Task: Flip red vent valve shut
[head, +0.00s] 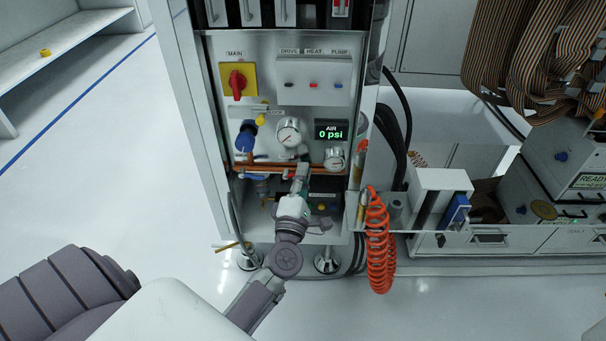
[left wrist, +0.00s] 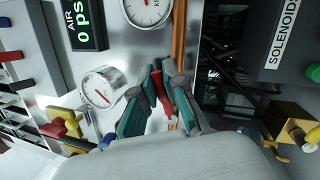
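The red vent valve handle (left wrist: 161,92) shows in the left wrist view, between the teal-padded fingers of my left gripper (left wrist: 163,73). The fingers converge on it near their tips, one on each side. It lies beside a copper pipe (left wrist: 179,40). The air display (head: 331,131) reads 0 psi. My right gripper is in neither view.
A round gauge (head: 289,133) and a smaller gauge (head: 335,158) sit close above the gripper. A blue valve (head: 246,137) and a red main switch (head: 237,82) are to the left. A coiled orange hose (head: 379,240) hangs at the right.

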